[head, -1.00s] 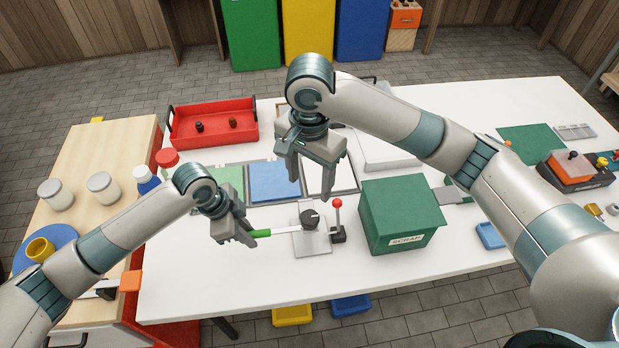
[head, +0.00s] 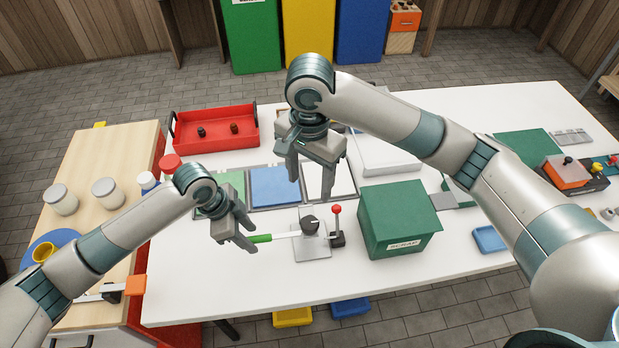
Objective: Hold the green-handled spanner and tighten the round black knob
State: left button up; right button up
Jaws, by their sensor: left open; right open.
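The green-handled spanner (head: 262,238) lies with its green handle to the left and its metal shaft reaching right towards the knob. The round black knob (head: 309,222) sits on a grey plate (head: 312,250) on the white bench. My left gripper (head: 246,245) is open at the left end of the green handle; whether the handle's end lies between its fingers I cannot tell. My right gripper (head: 314,190) is open and empty, above and behind the knob. The spanner's far end is at the knob, too small to tell whether it is seated.
A red-topped lever (head: 337,225) stands just right of the knob. The green scrap box (head: 398,220) is further right. A red tray (head: 215,128) and a blue panel (head: 274,185) lie behind. The bench front left of the plate is clear.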

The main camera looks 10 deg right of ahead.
pick_arm(q)
jog(key=shift+r+p, duration=2.25)
jog(key=shift+r, duration=0.15)
jog(key=shift+a+r+b, duration=0.2)
jog(key=shift+r+b, duration=0.15)
jog(key=shift+r, duration=0.25)
jog(key=b+v, duration=0.4)
jog(key=v, duration=1.2)
